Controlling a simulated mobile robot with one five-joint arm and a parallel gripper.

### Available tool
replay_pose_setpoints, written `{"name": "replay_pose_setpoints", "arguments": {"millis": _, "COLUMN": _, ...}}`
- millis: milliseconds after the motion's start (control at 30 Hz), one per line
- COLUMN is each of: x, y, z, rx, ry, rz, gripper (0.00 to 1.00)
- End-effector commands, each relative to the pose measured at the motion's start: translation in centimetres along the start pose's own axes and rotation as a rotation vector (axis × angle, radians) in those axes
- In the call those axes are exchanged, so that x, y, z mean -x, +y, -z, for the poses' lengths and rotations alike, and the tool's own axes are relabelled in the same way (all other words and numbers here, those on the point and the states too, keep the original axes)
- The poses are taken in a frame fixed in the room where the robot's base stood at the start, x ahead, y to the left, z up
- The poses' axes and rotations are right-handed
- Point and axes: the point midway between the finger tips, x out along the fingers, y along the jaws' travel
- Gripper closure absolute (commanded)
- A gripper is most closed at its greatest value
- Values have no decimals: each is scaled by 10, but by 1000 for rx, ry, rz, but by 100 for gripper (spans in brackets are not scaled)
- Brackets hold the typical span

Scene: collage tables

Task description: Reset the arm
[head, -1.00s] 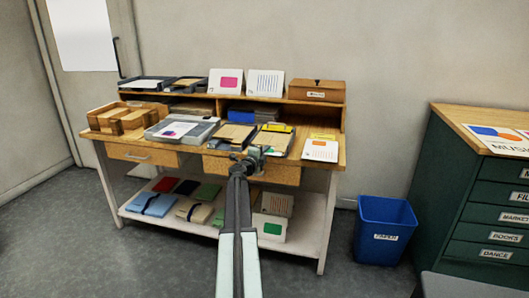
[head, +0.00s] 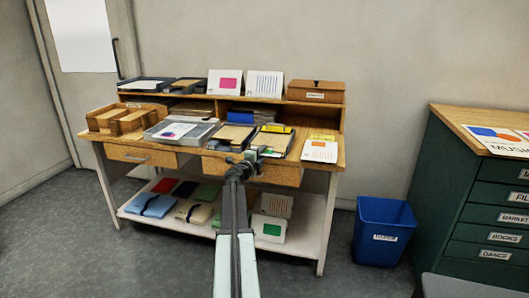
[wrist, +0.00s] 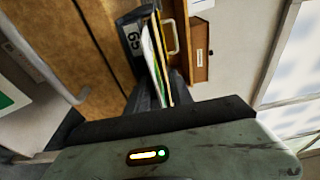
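My arm reaches forward from the bottom of the head view. My gripper (head: 250,158) is in front of the wooden worktable (head: 190,148), near its front edge and right drawer (head: 285,175). The fingers are small and dark there, so I cannot tell how far apart they are. In the wrist view the grey-green gripper body fills the bottom. Beyond it, a dark holder (wrist: 133,40) with a number label and folders (wrist: 157,60) with yellow and white edges show. I see nothing clearly held.
A blue bin (head: 383,230) stands on the floor right of the table. A green cabinet (head: 470,190) is at the far right. The table's lower shelf (head: 300,235) holds several folders. Floor between table and bin is clear.

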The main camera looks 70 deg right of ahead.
Motion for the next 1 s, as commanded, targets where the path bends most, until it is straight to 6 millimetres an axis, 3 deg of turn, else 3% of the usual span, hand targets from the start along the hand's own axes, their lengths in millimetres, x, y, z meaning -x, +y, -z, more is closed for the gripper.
{"name": "replay_pose_setpoints", "arguments": {"millis": 100, "x": 29, "y": 0, "z": 1, "rx": 0, "ry": -1, "rz": 0, "gripper": 73}}
{"name": "replay_pose_setpoints", "arguments": {"millis": 233, "x": 51, "y": 0, "z": 1, "rx": 0, "ry": -1, "rz": 0, "gripper": 73}}
{"name": "replay_pose_setpoints", "arguments": {"millis": 600, "x": 56, "y": 0, "z": -1, "rx": 0, "ry": 0, "rz": 0, "gripper": 73}}
{"name": "replay_pose_setpoints", "arguments": {"millis": 667, "x": 61, "y": 0, "z": -12, "rx": 0, "ry": -14, "rz": 0, "gripper": 73}}
{"name": "replay_pose_setpoints", "arguments": {"millis": 767, "x": 83, "y": 0, "z": -54, "rx": 0, "ry": -69, "rz": 0, "gripper": 73}}
{"name": "replay_pose_setpoints", "arguments": {"millis": 833, "x": 113, "y": 0, "z": -102, "rx": 0, "ry": -133, "rz": 0, "gripper": 73}}
{"name": "replay_pose_setpoints", "arguments": {"millis": 1000, "x": 216, "y": -4, "z": -215, "rx": 21, "ry": -311, "rz": 20, "gripper": 73}}
